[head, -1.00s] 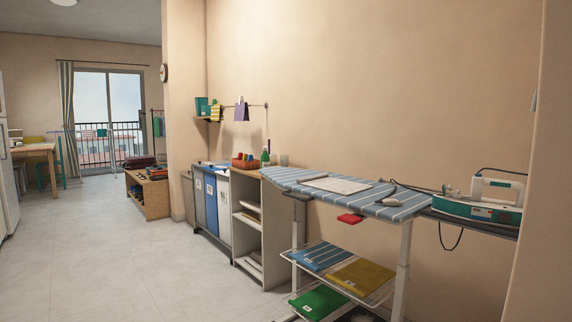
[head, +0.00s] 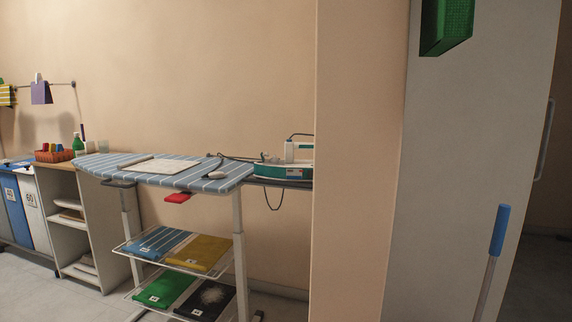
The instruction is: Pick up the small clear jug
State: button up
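A small, pale see-through vessel (head: 90,147) stands on the wooden top of the white shelf unit at the left. It is beside a green bottle (head: 78,144) and behind the left end of the ironing board. It may be the small clear jug, but it is too small for me to make out a handle or spout. My gripper is not in view.
A striped ironing board (head: 215,184) on a wheeled frame stands along the wall, with folded cloths below. A steam iron station (head: 282,170) is at its right end. A wall corner (head: 355,160) and a blue-handled pole (head: 500,230) are at the right. An orange basket (head: 55,156) sits left of the bottle.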

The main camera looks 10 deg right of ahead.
aim_at(102, 144)
jog(key=i+j+u, duration=1.3)
jog(key=u, duration=0.15)
jog(key=i+j+u, duration=0.1)
jog(key=i, duration=0.85)
jog(key=i+j+u, duration=0.15)
jog(key=i, duration=0.75)
